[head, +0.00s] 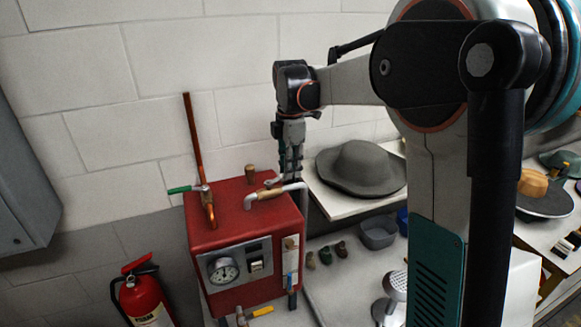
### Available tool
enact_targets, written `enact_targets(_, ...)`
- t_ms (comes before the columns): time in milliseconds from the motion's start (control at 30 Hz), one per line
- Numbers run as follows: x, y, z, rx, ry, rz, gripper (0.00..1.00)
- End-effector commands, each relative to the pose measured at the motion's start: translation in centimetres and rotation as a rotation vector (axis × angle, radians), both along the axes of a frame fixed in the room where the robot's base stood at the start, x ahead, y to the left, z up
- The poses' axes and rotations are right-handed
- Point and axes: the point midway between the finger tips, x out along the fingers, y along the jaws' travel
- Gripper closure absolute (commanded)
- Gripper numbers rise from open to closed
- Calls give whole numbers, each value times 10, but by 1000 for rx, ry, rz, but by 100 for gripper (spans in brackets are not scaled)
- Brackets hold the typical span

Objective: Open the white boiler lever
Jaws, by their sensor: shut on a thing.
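The red boiler (225,222) stands left of centre against the wall. A pale, bent pipe-like piece with a tan sleeve (270,193) lies across its top at the right. My gripper (293,178) points down over the right rear of the boiler top, its narrow fingers together. The fingertips are at the pale piece near its right end, and I take this to be the white lever that they hold. The contact is small and partly hidden by the fingers, so the lever's exact angle cannot be told.
A copper pipe with a green handle (182,189) rises at the boiler's left. A grey hat (361,168) lies on a shelf right of my gripper. A fire extinguisher (142,297) stands lower left.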

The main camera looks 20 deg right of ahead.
Motion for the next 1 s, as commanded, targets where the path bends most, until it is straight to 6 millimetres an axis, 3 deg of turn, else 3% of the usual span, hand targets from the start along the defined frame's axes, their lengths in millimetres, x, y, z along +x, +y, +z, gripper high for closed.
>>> enact_targets(67,1,0,1,0,-2,2,100)
enact_targets(100,1,0,1,0,-2,2,81)
enact_targets(167,1,0,1,0,-2,2,67)
enact_targets(200,1,0,1,0,-2,2,65)
enact_targets(633,1,0,8,0,-1,0,65)
enact_targets(1000,1,0,77,0,-1,1,65)
